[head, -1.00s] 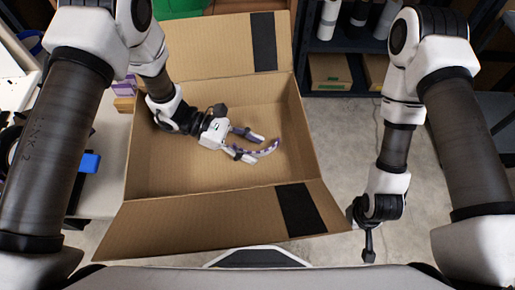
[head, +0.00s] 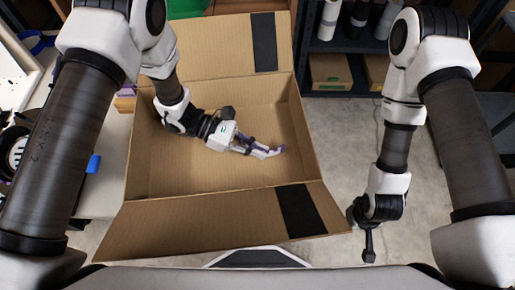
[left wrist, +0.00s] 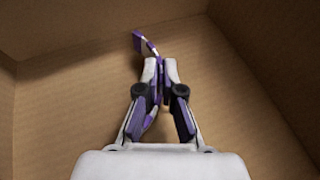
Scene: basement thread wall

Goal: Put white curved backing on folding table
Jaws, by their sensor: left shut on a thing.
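The curved backing (head: 277,151) is a thin curved strip, white with purple parts. It is inside the open cardboard box. My left gripper (head: 262,150) reaches down into the box and is shut on it. In the left wrist view the backing (left wrist: 144,42) sticks out beyond the closed fingertips (left wrist: 160,64), and part of it shows between the fingers. A pale table (head: 110,165) stands left of the box, partly hidden by my left arm. My right gripper (head: 368,240) hangs right of the box, seen edge-on, so its opening cannot be judged.
The cardboard box (head: 160,220) has its near and far flaps folded out, and its walls surround my left gripper. A blue item (head: 93,163) lies on the table. A dark shelf (head: 345,48) with rolls and boxes stands behind. Bare floor (head: 345,130) shows right of the box.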

